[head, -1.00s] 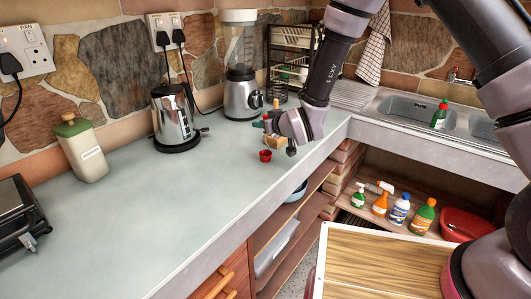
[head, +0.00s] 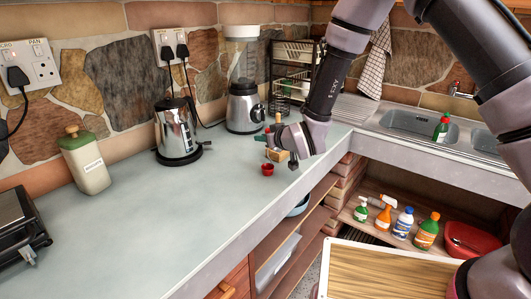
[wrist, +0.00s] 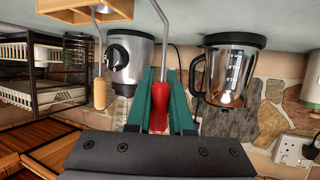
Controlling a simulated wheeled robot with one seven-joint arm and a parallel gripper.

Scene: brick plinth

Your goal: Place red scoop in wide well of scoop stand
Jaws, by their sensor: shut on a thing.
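My gripper (head: 270,139) is over the counter in the head view, its green fingers turned toward the wall. In the wrist view, which looks upside down, my gripper (wrist: 163,80) is shut on the red handle of the red scoop (wrist: 160,103). Its metal rod runs out past the picture's top edge. A small red bowl (head: 267,169) shows below the fingers in the head view; its join to the rod is hidden. A tan block (head: 278,155), apparently the scoop stand, is partly hidden behind my gripper. Its wells cannot be made out. A wooden-handled utensil (wrist: 99,92) is beside the red handle.
A blender (head: 243,105) and a black rack (head: 290,75) stand behind my gripper. A steel kettle (head: 177,130) is to the left, with a lidded canister (head: 85,162) farther left. The counter (head: 150,225) is clear in front. The sink (head: 415,122) is at the right.

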